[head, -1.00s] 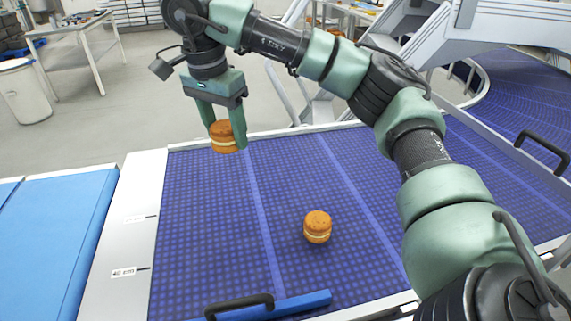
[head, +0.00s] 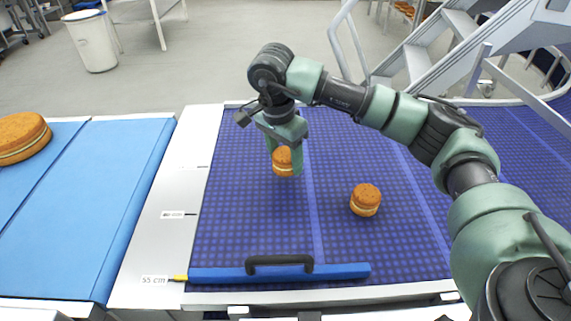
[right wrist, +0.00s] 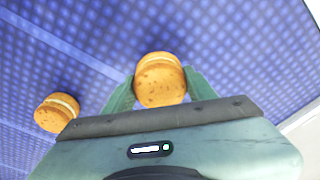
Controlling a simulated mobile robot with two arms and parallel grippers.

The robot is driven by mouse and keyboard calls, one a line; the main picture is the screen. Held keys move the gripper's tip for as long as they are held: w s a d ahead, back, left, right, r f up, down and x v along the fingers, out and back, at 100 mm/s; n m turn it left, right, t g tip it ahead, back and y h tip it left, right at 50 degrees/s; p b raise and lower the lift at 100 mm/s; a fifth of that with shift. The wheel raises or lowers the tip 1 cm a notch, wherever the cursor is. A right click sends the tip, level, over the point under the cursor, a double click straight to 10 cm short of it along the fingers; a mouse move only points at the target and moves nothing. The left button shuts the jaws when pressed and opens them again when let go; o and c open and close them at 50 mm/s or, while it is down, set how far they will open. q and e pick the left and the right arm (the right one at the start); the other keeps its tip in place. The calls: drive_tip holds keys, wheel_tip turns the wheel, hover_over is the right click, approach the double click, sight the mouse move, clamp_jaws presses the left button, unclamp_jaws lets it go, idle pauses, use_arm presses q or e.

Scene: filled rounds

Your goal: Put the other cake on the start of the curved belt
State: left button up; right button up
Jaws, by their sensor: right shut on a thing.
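My right gripper (head: 285,163) is shut on a small orange-brown cake (head: 284,162) with a pale filling layer. It holds the cake over the left part of the blue-purple belt (head: 250,220); I cannot tell whether the cake touches the belt. The right wrist view shows this cake (right wrist: 160,80) between the two green fingers. A second cake like it (head: 366,200) stands upright on the belt, to the right and nearer. It also shows at the left of the right wrist view (right wrist: 57,112). My left gripper is not in view.
A blue bar with a black handle (head: 330,271) lies along the belt's near edge. A pale metal strip with distance labels (head: 160,240) separates the belt from a lighter blue belt (head: 110,190). A large cake (head: 22,138) is at far left. Metal stairs (head: 440,65) stand behind.

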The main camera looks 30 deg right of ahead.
sight(280, 157)
drive_tip(key=shift+f, duration=1.35)
drive_tip(key=shift+f, duration=0.15)
drive_tip(key=o, duration=0.9)
drive_tip(key=shift+c, duration=0.2)
drive_tip(key=r, duration=0.4)
drive_tip(key=a+r, duration=0.1)
drive_tip(key=r, duration=0.7)
drive_tip(key=shift+s+a+r+b, duration=0.15)
drive_tip(key=shift+s+a+b, duration=0.15)
drive_tip(key=shift+a+b, duration=0.05)
